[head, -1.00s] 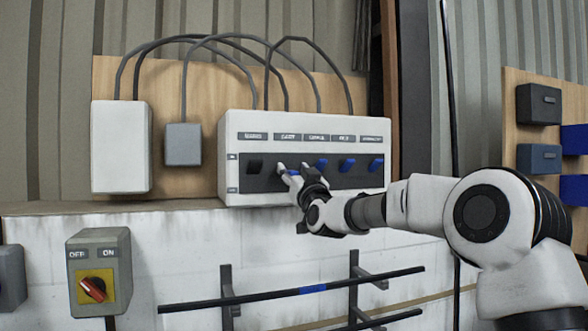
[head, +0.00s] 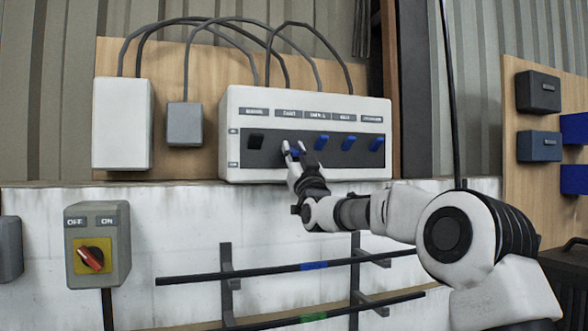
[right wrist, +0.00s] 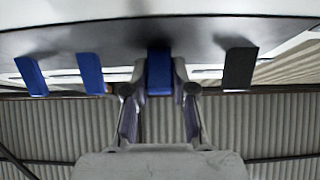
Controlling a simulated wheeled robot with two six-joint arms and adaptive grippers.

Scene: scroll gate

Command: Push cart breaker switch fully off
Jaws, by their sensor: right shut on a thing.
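The white breaker box (head: 305,173) shows a row of switches on a dark strip, with small labels above. The leftmost lever is black. The cart switch (right wrist: 159,72), second from the left in the head view, is blue. My right gripper (head: 295,147) reaches it from below and is shut on it, one finger on each side. In the right wrist view the blue lever stands between the two fingers. In the head view the fingers mostly cover this lever, so its exact angle is hard to tell. My left gripper is in neither view.
The black lever (head: 256,140) and another blue lever (head: 321,142) flank the held one closely. A yellow-faced OFF/ON box with a red knob (head: 92,259) is at lower left. A rack with dark bars (head: 255,272) is below. Blue bins (head: 574,180) hang at right.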

